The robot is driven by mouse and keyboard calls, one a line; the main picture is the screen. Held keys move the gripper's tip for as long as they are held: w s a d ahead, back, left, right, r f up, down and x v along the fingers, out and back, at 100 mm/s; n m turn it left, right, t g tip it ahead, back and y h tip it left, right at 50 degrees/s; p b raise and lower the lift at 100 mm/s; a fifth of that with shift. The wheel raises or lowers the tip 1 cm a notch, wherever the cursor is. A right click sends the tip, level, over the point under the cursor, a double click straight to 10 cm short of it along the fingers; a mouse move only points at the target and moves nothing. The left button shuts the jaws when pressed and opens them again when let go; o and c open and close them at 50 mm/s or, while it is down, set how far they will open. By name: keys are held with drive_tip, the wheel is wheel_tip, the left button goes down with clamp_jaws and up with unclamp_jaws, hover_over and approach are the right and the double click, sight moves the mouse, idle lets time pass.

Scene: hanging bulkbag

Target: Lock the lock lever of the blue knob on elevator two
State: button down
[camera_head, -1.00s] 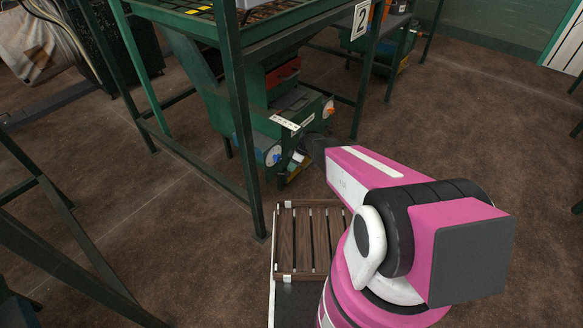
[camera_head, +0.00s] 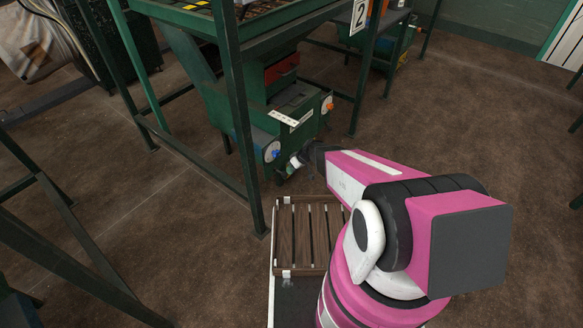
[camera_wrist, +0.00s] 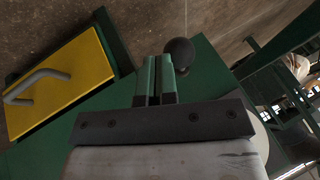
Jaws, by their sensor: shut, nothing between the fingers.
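The blue knob (camera_head: 276,153) sits on a white round plate on the front of the green machine under the frame with the number 2 sign (camera_head: 360,17). My gripper (camera_head: 295,161) is low, just right of the blue knob, partly hidden by my wrist. In the wrist view my gripper (camera_wrist: 156,75) has its two green fingers shut together with nothing between them. A dark round ball end (camera_wrist: 180,52) shows just beyond and right of the fingertips; I cannot tell if it is the lock lever or if they touch. Part of a white disc (camera_wrist: 259,132) shows at the right, behind my gripper.
An orange knob (camera_head: 328,106) is on the same machine, farther right. A yellow panel (camera_wrist: 62,85) with a grey handle (camera_wrist: 37,82) is left in the wrist view. A green post (camera_head: 240,130) stands left of the machine. Brown floor is open to the right.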

sight(285, 177)
drive_tip(key=s+m+t, duration=0.1)
drive_tip(key=s+a+m+t, duration=0.1)
drive_tip(key=m, duration=0.1)
drive_tip(key=s+m+t, duration=0.1)
drive_tip(key=m, duration=0.1)
drive_tip(key=shift+s+a+h, duration=0.25)
drive_tip(key=shift+a+h, duration=0.05)
drive_tip(key=shift+a, duration=0.05)
drive_tip(key=shift+s+a+m, duration=0.4)
drive_tip(key=shift+a+m, duration=0.1)
drive_tip(key=shift+m, duration=0.1)
drive_tip(key=shift+s+a, duration=0.1)
